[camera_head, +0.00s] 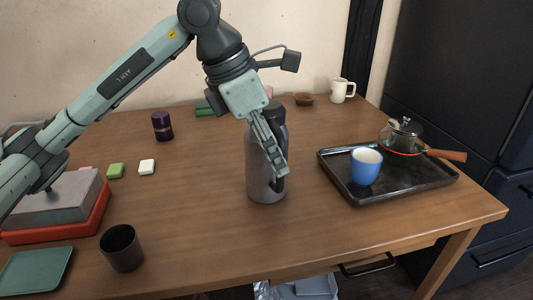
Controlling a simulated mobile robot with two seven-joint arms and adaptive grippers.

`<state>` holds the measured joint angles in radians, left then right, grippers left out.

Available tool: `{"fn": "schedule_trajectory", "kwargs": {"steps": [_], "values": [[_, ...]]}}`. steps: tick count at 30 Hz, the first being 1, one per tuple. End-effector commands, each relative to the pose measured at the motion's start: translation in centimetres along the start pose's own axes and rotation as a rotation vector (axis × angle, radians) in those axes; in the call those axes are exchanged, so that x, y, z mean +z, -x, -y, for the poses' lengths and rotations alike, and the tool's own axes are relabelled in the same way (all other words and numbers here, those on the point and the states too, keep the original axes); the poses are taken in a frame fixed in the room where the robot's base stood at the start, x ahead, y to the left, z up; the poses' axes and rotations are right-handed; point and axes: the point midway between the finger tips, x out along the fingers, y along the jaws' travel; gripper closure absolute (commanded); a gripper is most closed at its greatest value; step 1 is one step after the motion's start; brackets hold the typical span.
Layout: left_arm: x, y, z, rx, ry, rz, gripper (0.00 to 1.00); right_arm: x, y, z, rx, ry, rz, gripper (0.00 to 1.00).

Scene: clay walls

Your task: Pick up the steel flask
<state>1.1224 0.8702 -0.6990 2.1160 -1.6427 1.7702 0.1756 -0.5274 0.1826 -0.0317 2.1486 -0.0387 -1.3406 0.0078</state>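The steel flask (258,175) stands upright on the wooden table near its middle. It has a grey body and a dark cap, partly covered by my gripper. My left gripper (281,176) comes down from above, its fingers across the upper right side of the flask. The fingers overlap one another in this view, so I cannot tell whether they are open or shut, or whether they touch the flask. My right gripper is not in view.
A black tray (410,186) with a blue cup (366,164) and a glass pot (402,134) is right of the flask. A dark cup (122,248), red box (62,230) and purple jar (162,126) are left. The front middle of the table is clear.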

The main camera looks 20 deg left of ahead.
Motion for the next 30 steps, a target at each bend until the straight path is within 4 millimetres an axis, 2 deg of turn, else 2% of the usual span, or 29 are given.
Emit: {"fn": "schedule_trajectory", "kwargs": {"steps": [3, 6, 15, 24, 30], "values": [[0.1, -2.0, 0.1, -0.005, 0.001, -0.003, 0.62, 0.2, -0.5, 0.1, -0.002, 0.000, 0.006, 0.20], [0.2, -3.0, 0.1, -0.003, 0.001, -0.001, 0.62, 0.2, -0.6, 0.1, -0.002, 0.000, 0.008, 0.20], [0.2, -3.5, 0.1, -0.001, 0.000, 0.000, 0.62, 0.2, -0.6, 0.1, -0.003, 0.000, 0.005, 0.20], [0.2, -3.5, 0.1, -0.001, 0.000, 0.000, 0.99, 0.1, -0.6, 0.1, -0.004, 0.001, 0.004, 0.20], [0.2, -3.5, 0.1, -0.001, 0.000, 0.000, 1.00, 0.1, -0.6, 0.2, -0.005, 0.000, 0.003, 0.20]]}}
